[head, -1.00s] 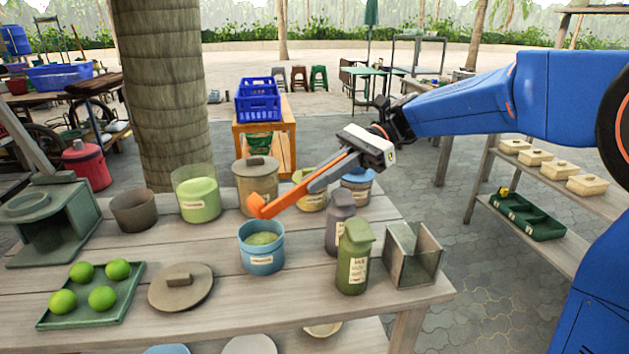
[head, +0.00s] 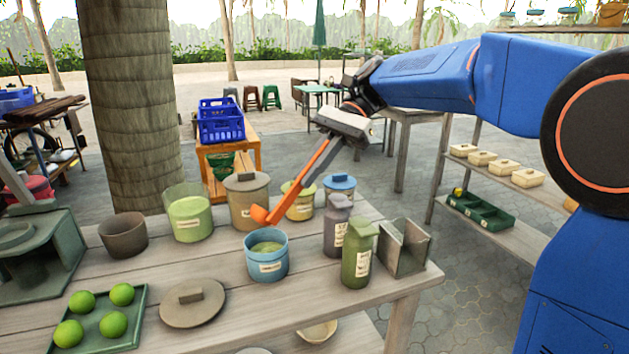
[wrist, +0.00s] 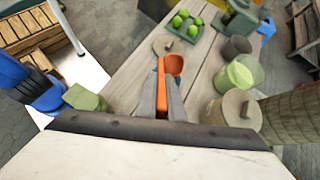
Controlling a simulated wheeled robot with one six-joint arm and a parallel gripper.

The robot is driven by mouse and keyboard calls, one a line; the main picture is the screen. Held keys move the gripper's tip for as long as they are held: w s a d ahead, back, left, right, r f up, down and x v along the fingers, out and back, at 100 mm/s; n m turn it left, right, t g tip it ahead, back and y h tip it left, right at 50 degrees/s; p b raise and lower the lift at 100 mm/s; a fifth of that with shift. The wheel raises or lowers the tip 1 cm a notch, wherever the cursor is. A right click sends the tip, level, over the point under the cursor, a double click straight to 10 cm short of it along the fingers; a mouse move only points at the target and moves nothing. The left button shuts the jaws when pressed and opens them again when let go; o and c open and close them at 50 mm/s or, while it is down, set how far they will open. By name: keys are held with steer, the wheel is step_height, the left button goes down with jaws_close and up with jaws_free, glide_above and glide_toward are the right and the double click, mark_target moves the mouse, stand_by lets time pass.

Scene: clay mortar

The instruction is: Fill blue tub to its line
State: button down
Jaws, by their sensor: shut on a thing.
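The blue tub (head: 268,268) stands upright on the wooden table with a pale label on its front. Green material shows inside, below its rim; I cannot make out a fill line. My gripper (head: 328,150) is shut on the handle of an orange scoop (head: 300,180), which slants down to the left. The scoop's bowl appears just above and behind the tub's rim, apart from it. The wrist view shows my gripper (wrist: 161,105) and the scoop's orange bowl (wrist: 173,65); its inside looks plain orange.
Near the tub stand a clear jar of light green material (head: 188,218), a tan lidded jar (head: 245,200), a purple bottle (head: 337,228), a green bottle (head: 358,255) and an open square container (head: 405,248). A loose lid (head: 192,303) and a tray of limes (head: 134,322) lie in front.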

mark_target(303, 174)
steer(key=r, duration=0.1)
steer(key=s+a+t+h, duration=0.1)
steer(key=r+t+h, duration=0.1)
steer(key=shift+s+a+r, duration=0.25)
steer(key=shift+s+r, duration=0.05)
steer(key=s+a+r+t+h, duration=0.2)
steer(key=s+a+t+h, duration=0.2)
steer(key=s+h, duration=0.1)
steer(key=shift+a+n+t, duration=0.3)
steer(key=shift+a+t, duration=0.05)
steer(key=shift+t, duration=0.05)
steer(key=shift+w, duration=0.15)
stand_by(2.3)
